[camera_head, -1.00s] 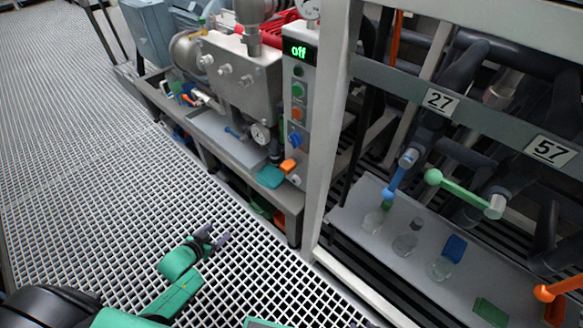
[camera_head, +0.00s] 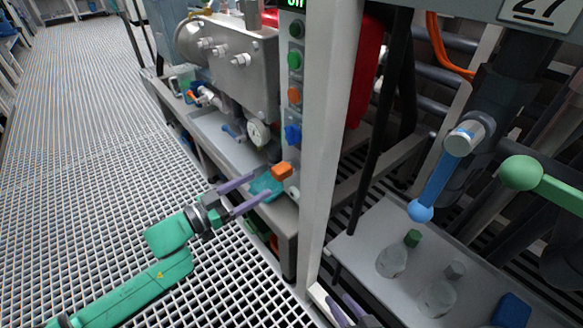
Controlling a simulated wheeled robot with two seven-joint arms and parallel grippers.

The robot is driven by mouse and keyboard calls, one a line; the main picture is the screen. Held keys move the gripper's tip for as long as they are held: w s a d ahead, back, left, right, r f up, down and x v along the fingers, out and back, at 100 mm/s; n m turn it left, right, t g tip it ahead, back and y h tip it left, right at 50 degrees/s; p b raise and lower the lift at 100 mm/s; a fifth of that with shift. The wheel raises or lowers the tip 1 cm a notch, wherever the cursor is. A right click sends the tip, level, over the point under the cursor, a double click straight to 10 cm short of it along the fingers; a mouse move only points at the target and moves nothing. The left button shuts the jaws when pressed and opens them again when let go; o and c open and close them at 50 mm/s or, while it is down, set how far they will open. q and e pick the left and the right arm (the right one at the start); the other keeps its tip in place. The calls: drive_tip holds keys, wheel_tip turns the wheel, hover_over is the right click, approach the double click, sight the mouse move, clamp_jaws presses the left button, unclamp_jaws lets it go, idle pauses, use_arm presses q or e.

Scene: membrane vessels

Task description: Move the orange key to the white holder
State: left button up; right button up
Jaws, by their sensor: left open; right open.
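The orange key (camera_head: 282,170) is a small orange block at the lower end of the control panel, above a teal piece (camera_head: 266,186). A small whitish round part (camera_head: 293,191) sits just below it on the panel; I cannot tell whether this is the white holder. My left gripper (camera_head: 264,184) is open, its purple fingers pointing at the teal piece and the key. It looks empty; whether it touches anything is unclear. My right gripper (camera_head: 338,298) shows only its purple fingers at the bottom edge, open, left of the flask shelf.
The control panel (camera_head: 293,75) has several coloured knobs. A white post (camera_head: 335,130) stands between it and the shelf (camera_head: 375,215) with glass flasks (camera_head: 391,261). Blue (camera_head: 435,188) and green (camera_head: 540,180) valve handles jut out at right. The grated floor (camera_head: 90,200) is clear.

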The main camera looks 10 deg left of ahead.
sight(274, 176)
use_arm(q)
drive_tip(key=b+x, duration=0.3)
drive_tip(key=x, duration=0.1)
drive_tip(key=shift+w+d+f+b, duration=0.2)
drive_tip(key=shift+w+b, duration=0.15)
drive_tip(key=x, duration=0.1)
drive_tip(key=p+x, duration=0.1)
drive_tip(key=x, duration=0.1)
drive_tip(key=shift+w+d+r, duration=0.1)
drive_tip(key=shift+r, duration=0.15)
drive_tip(key=shift+w+d+f, duration=0.1)
drive_tip(key=shift+w+d, duration=0.2)
drive_tip(key=shift+w, duration=0.05)
use_arm(e)
drive_tip(key=f, duration=0.1)
drive_tip(key=f+t, duration=0.1)
drive_tip(key=f, duration=0.1)
drive_tip(key=shift+a, duration=0.3)
use_arm(q)
drive_tip(key=shift+p, duration=0.35)
use_arm(e)
drive_tip(key=shift+r, duration=0.4)
drive_tip(key=shift+r, duration=0.1)
use_arm(q)
drive_tip(key=shift+p, duration=0.4)
use_arm(e)
drive_tip(key=shift+r, duration=0.3)
